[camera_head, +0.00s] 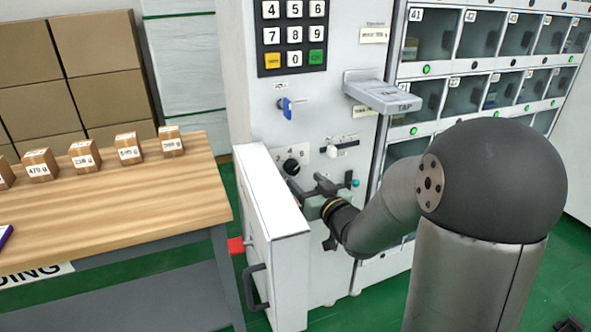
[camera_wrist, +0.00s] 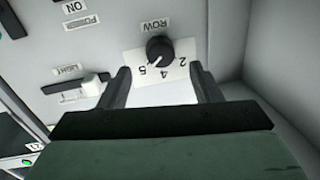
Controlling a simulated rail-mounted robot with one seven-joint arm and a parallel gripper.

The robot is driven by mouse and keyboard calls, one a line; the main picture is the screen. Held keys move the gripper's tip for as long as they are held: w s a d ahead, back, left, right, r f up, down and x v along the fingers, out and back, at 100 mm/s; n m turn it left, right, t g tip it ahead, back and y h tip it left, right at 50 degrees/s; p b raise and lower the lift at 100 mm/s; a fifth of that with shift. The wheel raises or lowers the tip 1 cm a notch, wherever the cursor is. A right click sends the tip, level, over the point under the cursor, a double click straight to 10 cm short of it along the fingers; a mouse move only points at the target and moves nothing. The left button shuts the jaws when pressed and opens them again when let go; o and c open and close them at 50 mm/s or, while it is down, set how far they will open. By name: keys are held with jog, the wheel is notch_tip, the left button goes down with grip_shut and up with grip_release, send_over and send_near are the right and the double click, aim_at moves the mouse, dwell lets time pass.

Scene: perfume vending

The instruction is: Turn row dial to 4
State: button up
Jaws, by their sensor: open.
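The row dial (camera_head: 291,166) is a round black knob on a white number plate, low on the front of the white machine. My gripper (camera_head: 308,186) is close to the panel, just below and right of the dial. In the wrist view my gripper (camera_wrist: 162,78) is open and empty, its fingers apart on either side of the number plate, short of the knob.
A white door (camera_head: 275,240) stands open just left of my gripper. A white slider switch (camera_head: 343,147), blue key (camera_head: 287,108), keypad (camera_head: 293,36) and jutting TAP reader (camera_head: 384,94) are nearby. A wooden table (camera_head: 120,205) with several small boxes stands left.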

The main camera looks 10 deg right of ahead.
aim_at(294, 170)
jog(key=shift+x, duration=2.75)
jog(key=c, duration=1)
